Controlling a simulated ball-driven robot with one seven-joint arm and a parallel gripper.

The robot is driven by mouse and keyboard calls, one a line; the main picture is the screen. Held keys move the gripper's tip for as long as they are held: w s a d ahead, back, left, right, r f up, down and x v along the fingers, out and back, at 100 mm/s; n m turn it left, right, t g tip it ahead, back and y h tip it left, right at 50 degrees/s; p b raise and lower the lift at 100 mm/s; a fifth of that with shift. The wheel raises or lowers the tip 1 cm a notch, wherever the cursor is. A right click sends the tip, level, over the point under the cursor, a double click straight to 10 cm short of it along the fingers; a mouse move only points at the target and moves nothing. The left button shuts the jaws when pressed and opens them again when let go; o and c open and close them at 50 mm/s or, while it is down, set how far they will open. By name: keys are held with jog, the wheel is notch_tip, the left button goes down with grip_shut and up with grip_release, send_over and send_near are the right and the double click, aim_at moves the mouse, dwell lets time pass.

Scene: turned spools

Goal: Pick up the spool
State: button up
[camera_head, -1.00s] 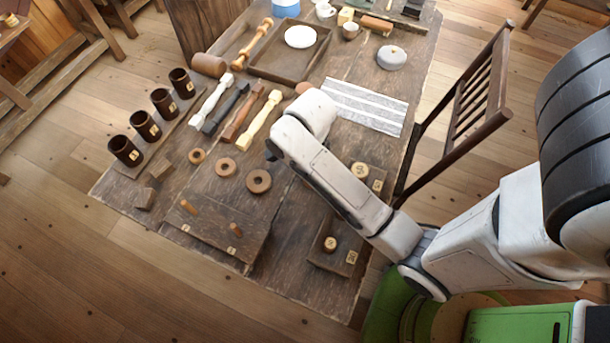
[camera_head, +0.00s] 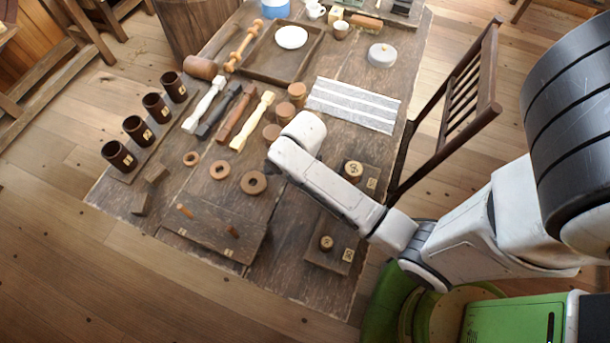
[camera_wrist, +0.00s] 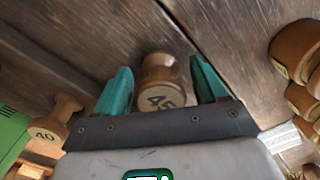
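A pale wooden spool (camera_wrist: 160,92) marked 45 stands on the dark tabletop in the wrist view. My gripper (camera_wrist: 160,66) is open around it, with one teal finger on each side and a visible gap to both. In the head view my arm hides the gripper and this spool. A second spool (camera_wrist: 55,118), marked 40, stands to the left in the wrist view, apart from the fingers. In the head view one spool (camera_head: 354,169) stands on a small board right of my arm, and another (camera_head: 326,242) on a lower board.
Several round wooden pieces (camera_wrist: 296,48) stand right of the gripper in the wrist view; they show beside my arm in the head view (camera_head: 297,91). Wooden rings (camera_head: 254,183), turned legs (camera_head: 252,121) and dark cups (camera_head: 119,156) lie farther left. A chair (camera_head: 455,100) stands at the right.

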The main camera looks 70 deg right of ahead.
jog(key=c, duration=1)
jog(key=shift+o, duration=0.2)
jog(key=shift+r, duration=0.1)
